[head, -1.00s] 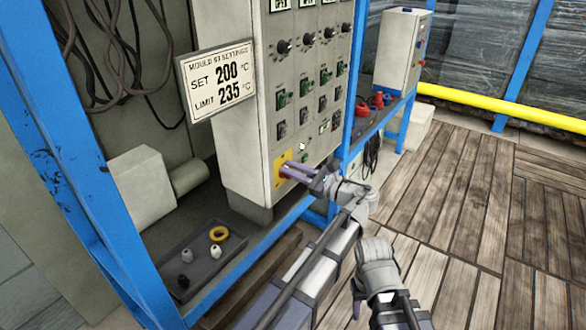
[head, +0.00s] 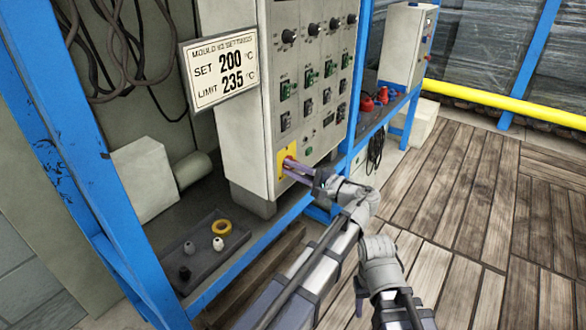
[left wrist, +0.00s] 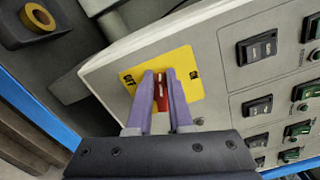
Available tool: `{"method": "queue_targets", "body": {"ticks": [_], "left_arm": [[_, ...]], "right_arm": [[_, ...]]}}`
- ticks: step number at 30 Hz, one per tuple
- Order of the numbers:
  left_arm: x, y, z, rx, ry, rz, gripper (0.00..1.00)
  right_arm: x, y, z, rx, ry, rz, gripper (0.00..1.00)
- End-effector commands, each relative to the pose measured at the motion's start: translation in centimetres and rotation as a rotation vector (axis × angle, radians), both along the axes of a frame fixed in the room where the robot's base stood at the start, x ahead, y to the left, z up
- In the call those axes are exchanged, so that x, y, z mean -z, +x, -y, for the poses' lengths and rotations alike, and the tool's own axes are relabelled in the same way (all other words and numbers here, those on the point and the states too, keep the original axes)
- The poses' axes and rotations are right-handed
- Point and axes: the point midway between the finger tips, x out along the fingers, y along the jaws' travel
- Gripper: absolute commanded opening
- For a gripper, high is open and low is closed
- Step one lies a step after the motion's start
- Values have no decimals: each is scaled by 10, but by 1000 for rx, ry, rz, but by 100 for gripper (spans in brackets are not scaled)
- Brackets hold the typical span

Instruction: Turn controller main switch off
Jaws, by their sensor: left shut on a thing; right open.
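The controller (head: 235,140) is a tall pale cabinet with rows of knobs and switches. Its main switch is a red handle on a yellow plate (head: 282,158) low on the front panel. My left gripper (head: 290,168) is at this plate, its purple fingers shut on the red handle. In the left wrist view the red handle (left wrist: 160,95) shows between the two fingers, in front of the yellow plate (left wrist: 183,62). My right gripper (head: 358,298) is open and empty, low over the floor, partly hidden.
A sign (head: 218,72) reads set 200, limit 235. A dark tray (head: 205,262) with a yellow ring and small knobs lies left of the cabinet. Blue frame posts (head: 75,150) stand around it. The wooden floor (head: 470,190) at right is clear.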

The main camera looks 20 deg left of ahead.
Motion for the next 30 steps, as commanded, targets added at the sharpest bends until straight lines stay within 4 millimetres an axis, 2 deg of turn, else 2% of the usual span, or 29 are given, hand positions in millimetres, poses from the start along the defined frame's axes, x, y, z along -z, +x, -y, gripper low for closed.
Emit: {"method": "queue_targets", "body": {"ticks": [13, 30], "left_arm": [[7, 0, -2, -2, -91, 252, 0], [7, 0, -2, -1, -113, 314, 0]], "right_arm": [[7, 0, 0, 0, -1, 0, 50], [8, 0, 0, 0, -2, 1, 50]]}}
